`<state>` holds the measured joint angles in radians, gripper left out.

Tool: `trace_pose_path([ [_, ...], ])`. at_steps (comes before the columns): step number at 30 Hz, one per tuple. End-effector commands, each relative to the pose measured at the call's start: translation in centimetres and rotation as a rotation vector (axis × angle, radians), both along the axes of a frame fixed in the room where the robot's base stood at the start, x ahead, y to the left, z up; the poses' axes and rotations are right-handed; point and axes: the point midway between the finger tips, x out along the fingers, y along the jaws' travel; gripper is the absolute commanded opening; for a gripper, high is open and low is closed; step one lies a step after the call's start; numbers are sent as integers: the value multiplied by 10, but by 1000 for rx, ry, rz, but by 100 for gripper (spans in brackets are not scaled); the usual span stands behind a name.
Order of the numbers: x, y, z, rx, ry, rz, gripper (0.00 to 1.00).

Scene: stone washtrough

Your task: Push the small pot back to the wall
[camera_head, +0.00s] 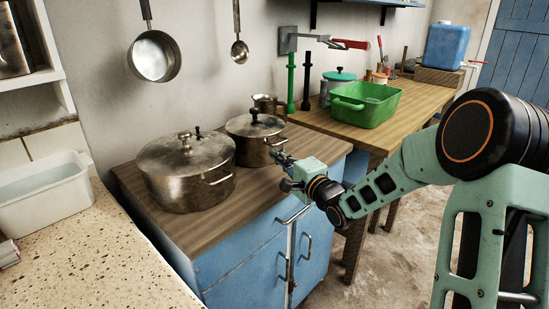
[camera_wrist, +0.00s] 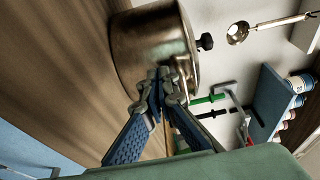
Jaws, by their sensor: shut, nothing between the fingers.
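The small pot (camera_head: 255,138), a worn metal pot with a lid and dark knob, stands upright on the wooden top of the blue cabinet, to the right of a larger lidded pot (camera_head: 187,170). My gripper (camera_head: 281,158) is at the small pot's right front side, by its side handle. In the wrist view the small pot (camera_wrist: 148,45) fills the upper middle, turned sideways. There my gripper (camera_wrist: 165,80) has its fingertips together with nothing between them, at the pot's wall beside the handle. I cannot tell whether they touch it.
A small metal jug (camera_head: 267,104) stands behind the small pot, near the wall (camera_head: 215,85). A green basin (camera_head: 365,104) sits on the wooden table at right. A pan (camera_head: 154,56) and a ladle (camera_head: 239,50) hang above. The cabinet top's front strip (camera_head: 225,215) is clear.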

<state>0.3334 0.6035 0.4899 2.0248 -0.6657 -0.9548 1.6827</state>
Motion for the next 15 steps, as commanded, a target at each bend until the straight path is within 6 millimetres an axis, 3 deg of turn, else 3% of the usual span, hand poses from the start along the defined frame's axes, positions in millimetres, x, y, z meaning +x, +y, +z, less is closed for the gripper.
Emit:
trace_pose_path([
  [6,14,11,-1,0,0,0,0],
  [15,16,12,0,0,0,-1,0],
])
